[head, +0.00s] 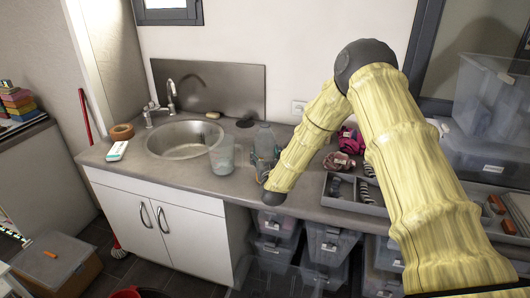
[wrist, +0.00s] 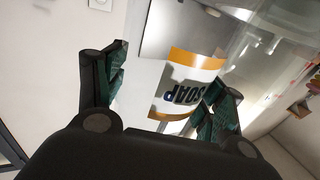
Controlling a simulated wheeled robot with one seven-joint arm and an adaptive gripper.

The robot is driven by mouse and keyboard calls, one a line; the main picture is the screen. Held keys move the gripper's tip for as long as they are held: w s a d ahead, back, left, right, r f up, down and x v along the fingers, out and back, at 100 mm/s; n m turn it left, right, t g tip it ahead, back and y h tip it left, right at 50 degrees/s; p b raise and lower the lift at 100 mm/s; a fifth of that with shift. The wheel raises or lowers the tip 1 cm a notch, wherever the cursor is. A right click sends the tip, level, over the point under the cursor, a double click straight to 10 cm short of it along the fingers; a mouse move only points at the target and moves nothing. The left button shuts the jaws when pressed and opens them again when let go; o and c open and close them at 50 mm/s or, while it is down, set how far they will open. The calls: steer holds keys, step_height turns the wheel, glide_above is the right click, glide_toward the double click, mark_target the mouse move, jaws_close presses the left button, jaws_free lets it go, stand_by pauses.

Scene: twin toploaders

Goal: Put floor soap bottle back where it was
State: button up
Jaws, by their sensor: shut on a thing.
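The soap bottle (wrist: 187,88) shows in the wrist view as a clear body with a white, orange-banded label reading SOAP. In the head view the clear bottle (head: 265,138) is upright at the counter, right of the sink. My gripper (head: 262,167) is low against it and partly hidden by my arm. In the wrist view the dark fingers of my gripper (wrist: 168,92) lie either side of the label, shut on the bottle. I cannot tell whether its base touches the counter.
A clear container (head: 222,156) stands just left of the bottle, close to the sink (head: 184,139). Pink items (head: 350,140) and a grey divided tray (head: 343,188) lie to the right. Storage bins (head: 328,244) sit below the counter.

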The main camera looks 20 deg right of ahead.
steer(key=shift+f, duration=0.15)
steer(key=o, duration=1.8)
steer(key=shift+o, duration=0.2)
steer(key=s+a+b, duration=0.2)
steer(key=s+b, duration=0.2)
steer(key=s, duration=0.7)
steer(key=shift+s, duration=0.4)
